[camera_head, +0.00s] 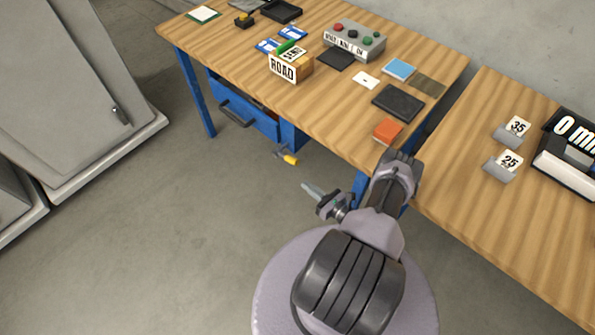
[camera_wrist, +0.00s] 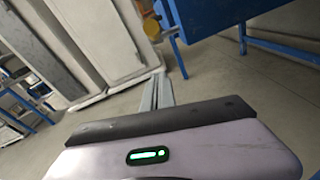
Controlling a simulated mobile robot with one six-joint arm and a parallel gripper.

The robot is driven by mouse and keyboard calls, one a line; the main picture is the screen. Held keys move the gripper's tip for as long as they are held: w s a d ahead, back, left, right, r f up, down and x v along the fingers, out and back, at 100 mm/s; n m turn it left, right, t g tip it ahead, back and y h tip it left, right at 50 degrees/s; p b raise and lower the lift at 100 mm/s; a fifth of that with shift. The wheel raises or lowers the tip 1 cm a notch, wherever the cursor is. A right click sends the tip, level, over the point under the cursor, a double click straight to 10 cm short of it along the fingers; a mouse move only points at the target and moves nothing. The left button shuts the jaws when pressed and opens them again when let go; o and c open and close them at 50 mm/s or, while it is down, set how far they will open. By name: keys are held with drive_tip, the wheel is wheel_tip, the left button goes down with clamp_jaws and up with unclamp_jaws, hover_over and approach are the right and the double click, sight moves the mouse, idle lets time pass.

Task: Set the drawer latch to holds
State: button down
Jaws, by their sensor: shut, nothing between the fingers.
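The blue drawer (camera_head: 258,121) with a dark handle (camera_head: 236,116) sits under the left wooden table in the head view. Below its right end is a small grey lever with a yellow grip (camera_head: 289,159), which looks like the latch. A yellow knob (camera_wrist: 152,27) shows at the top of the wrist view, beyond my fingers; it seems to be the same grip. No latch marking is readable, so I cannot tell its setting. My gripper (camera_head: 308,187) is shut and empty, apart from the lever and nearer to me. Its fingers (camera_wrist: 158,92) show together in the wrist view.
The left table (camera_head: 215,45) carries a button box (camera_head: 353,42), a lettered wooden block (camera_head: 290,67) and several flat pads. A second table (camera_head: 480,235) stands at the right. Blue table legs (camera_head: 194,95) flank the drawer. A grey cabinet (camera_head: 70,90) is at left. Open floor (camera_head: 150,220) lies between.

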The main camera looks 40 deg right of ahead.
sight(297, 164)
drive_tip(key=w+r+b, duration=0.1)
drive_tip(key=w+r, duration=0.2)
drive_tip(key=w, duration=0.3)
drive_tip(key=shift+w+d, duration=0.25)
drive_tip(key=shift+w, duration=0.1)
drive_tip(key=shift+r, duration=0.2)
drive_tip(key=r+g+p, duration=0.2)
drive_tip(key=p, duration=0.1)
drive_tip(key=r+g+p, duration=0.1)
drive_tip(key=shift+w+r+p, duration=0.25)
drive_tip(key=shift+w+p, duration=0.05)
drive_tip(key=shift+p, duration=0.05)
drive_tip(key=shift+w+a+r+p, duration=0.1)
drive_tip(key=shift+w+r+p, duration=0.15)
drive_tip(key=shift+w+r, duration=0.45)
drive_tip(key=shift+w+r+p, duration=0.2)
drive_tip(key=shift+w+r, duration=0.2)
drive_tip(key=shift+r, duration=0.5)
drive_tip(key=shift+w+a+r, duration=0.1)
drive_tip(key=shift+w+r, duration=1)
drive_tip(key=shift+w, duration=0.3)
